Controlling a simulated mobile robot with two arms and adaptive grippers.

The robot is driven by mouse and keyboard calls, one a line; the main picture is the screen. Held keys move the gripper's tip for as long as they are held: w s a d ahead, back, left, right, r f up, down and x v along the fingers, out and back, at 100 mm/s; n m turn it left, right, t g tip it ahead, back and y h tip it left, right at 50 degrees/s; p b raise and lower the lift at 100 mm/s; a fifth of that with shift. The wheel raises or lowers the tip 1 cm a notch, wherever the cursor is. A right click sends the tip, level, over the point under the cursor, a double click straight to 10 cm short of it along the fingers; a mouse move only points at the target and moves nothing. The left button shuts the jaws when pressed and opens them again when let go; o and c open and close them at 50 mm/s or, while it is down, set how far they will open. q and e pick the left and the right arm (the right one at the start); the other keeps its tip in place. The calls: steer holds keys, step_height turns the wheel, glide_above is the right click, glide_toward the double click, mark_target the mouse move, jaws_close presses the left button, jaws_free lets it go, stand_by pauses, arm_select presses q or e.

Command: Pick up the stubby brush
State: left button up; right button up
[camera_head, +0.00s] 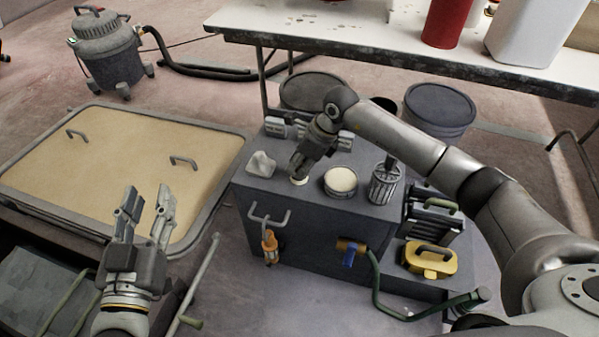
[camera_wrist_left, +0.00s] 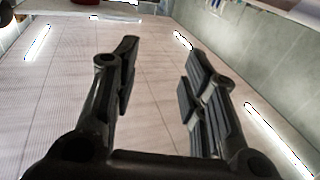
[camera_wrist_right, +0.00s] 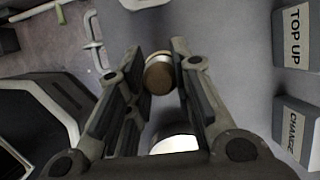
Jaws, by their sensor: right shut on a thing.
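My right gripper (camera_head: 300,172) points down over the grey cabinet top (camera_head: 352,213). It is shut on a short, round tan-and-cream piece (camera_wrist_right: 159,73), which I take to be the stubby brush. The piece sits between the fingertips in the right wrist view, and its pale lower end (camera_head: 299,180) shows below the fingers in the head view. Its bristles cannot be made out, and the fingers hide much of it. I cannot tell whether it touches the cabinet top. My left gripper (camera_head: 147,203) is open and empty at the lower left, away from the cabinet.
A round cream-topped tin (camera_head: 341,181) and a ribbed cup (camera_head: 385,185) stand right of the right gripper. A crumpled white rag (camera_head: 261,164) lies to its left. Blocks reading "TOP UP" (camera_wrist_right: 297,37) and "CHANGE" (camera_wrist_right: 297,130) stand nearby. An orange-handled tool (camera_head: 269,246) hangs on the cabinet front.

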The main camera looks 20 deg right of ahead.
steer(key=shift+f, duration=0.1)
jaws_close()
step_height(320, 180, up, 3)
steer(key=shift+r+p, duration=0.1)
steer(key=shift+p, duration=0.55)
arm_select(q)
steer(key=s+a+f+g+y+p, duration=0.1)
steer(key=s+a+f+g+y, duration=0.1)
steer(key=s+f+g, duration=0.4)
steer(key=s+a+f+g+y+p, duration=0.2)
steer(key=s+a+f+g, duration=0.2)
steer(key=f, duration=0.6)
steer(key=shift+s+f+n+g, duration=0.3)
steer(key=shift+s+n+g, duration=0.1)
steer(key=shift+s+g, duration=1.1)
arm_select(e)
steer(key=s+a+r, duration=0.3)
steer(key=s+r, duration=0.6)
steer(key=s, duration=0.4)
steer(key=shift+s+r, duration=0.35)
steer(key=shift+r, duration=0.05)
arm_select(q)
steer(key=shift+s, duration=0.1)
arm_select(e)
steer(key=shift+o, duration=1.8)
jaws_free()
steer(key=c, duration=0.3)
